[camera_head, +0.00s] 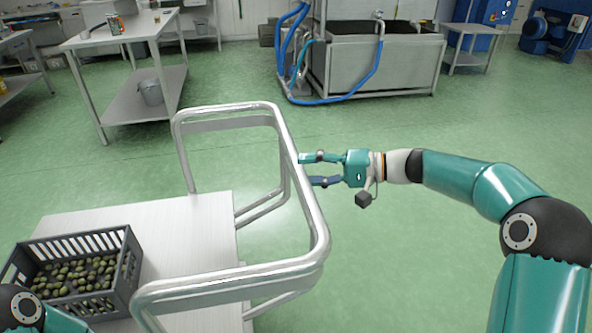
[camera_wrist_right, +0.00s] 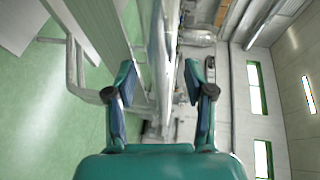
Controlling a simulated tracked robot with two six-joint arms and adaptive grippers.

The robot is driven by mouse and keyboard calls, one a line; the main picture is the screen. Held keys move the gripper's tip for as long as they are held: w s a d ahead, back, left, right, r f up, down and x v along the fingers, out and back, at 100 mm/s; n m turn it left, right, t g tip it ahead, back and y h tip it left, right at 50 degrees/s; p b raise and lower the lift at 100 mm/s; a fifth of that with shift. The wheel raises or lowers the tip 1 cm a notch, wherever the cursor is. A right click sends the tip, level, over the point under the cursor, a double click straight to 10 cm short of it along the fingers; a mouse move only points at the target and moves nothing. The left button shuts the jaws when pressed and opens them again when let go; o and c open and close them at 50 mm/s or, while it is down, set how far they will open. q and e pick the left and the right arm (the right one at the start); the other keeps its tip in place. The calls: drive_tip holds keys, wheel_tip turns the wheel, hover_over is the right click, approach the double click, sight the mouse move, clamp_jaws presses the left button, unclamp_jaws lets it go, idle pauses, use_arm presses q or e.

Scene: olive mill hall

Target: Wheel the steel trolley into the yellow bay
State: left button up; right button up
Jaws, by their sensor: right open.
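The steel trolley (camera_head: 195,215) stands at the lower left, with a bright tubular handle (camera_head: 299,188) along its right side. My right gripper (camera_head: 306,169) reaches the handle from the right, open, its fingertips at the bar. In the right wrist view the handle bar (camera_wrist_right: 156,70) runs between the two open fingers (camera_wrist_right: 160,82); contact cannot be told. A grey crate (camera_head: 125,270) of olives sits on the trolley's top. Part of my left arm shows at the lower left corner, but its gripper is out of view. No yellow bay shows.
A steel table (camera_head: 110,28) with a lower shelf and a bucket (camera_head: 151,93) stands behind the trolley. A steel tank (camera_head: 370,65) with blue hoses (camera_head: 340,97) is at the back. Green floor (camera_head: 420,125) between is clear.

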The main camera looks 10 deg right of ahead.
drive_tip(key=shift+x, duration=1.45)
drive_tip(key=shift+c, duration=0.2)
clamp_jaws()
